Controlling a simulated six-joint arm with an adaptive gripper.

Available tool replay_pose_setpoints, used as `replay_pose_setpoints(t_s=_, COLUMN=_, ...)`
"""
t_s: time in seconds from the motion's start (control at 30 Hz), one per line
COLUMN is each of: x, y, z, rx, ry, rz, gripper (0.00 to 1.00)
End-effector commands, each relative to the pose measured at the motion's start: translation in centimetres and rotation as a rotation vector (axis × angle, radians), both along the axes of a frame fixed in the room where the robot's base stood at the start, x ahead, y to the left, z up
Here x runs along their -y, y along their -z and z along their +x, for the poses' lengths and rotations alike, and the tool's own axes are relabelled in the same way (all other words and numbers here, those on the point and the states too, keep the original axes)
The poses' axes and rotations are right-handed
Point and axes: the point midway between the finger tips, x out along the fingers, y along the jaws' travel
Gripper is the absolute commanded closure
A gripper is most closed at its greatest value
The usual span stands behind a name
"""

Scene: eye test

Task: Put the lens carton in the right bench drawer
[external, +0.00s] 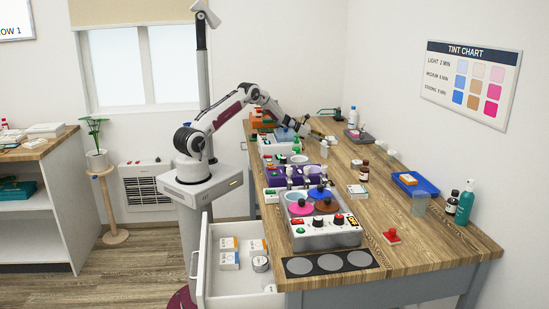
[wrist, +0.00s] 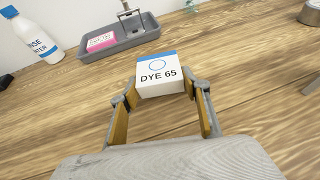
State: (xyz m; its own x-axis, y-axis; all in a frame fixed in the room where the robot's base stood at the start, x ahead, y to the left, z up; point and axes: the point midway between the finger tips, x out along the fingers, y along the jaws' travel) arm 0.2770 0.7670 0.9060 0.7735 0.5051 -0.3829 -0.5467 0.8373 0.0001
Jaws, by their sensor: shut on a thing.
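The lens carton (wrist: 160,76) is a small white box with a blue edge, a circle and "DYE 65" on it. My gripper (wrist: 161,98) is shut on it, with a finger on each side. In the external view my gripper (external: 316,135) is over the far part of the bench; the carton is small there, and I cannot tell whether it touches the top. An open white drawer (external: 226,284) sticks out at the bench's near left end.
A dye machine (external: 325,236) with pots and knobs stands on the bench (external: 430,235) above the drawer, with a purple unit (external: 283,176) behind it. A blue tray (external: 415,184), bottles (external: 465,203) and a red stamp (external: 391,236) lie right. A grey tray (wrist: 120,42) is beyond the carton.

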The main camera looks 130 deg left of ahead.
Motion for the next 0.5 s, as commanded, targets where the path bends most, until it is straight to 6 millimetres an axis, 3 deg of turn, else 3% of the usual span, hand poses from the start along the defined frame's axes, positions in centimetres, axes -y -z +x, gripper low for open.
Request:
replay_pose_setpoints(t_s=0.17, x=-0.02, y=0.33, z=0.01, rx=0.000, ry=0.000, rz=0.000, gripper=0.75)
replay_pose_setpoints(t_s=0.2, x=-0.01, y=0.35, z=0.00, rx=0.000, ry=0.000, rz=0.000, gripper=0.48)
replay_pose_setpoints(t_s=0.27, x=-0.01, y=0.34, z=0.00, rx=0.000, ry=0.000, rz=0.000, gripper=0.37)
replay_pose_setpoints(t_s=0.5, x=0.00, y=0.35, z=0.00, rx=0.000, ry=0.000, rz=0.000, gripper=0.37)
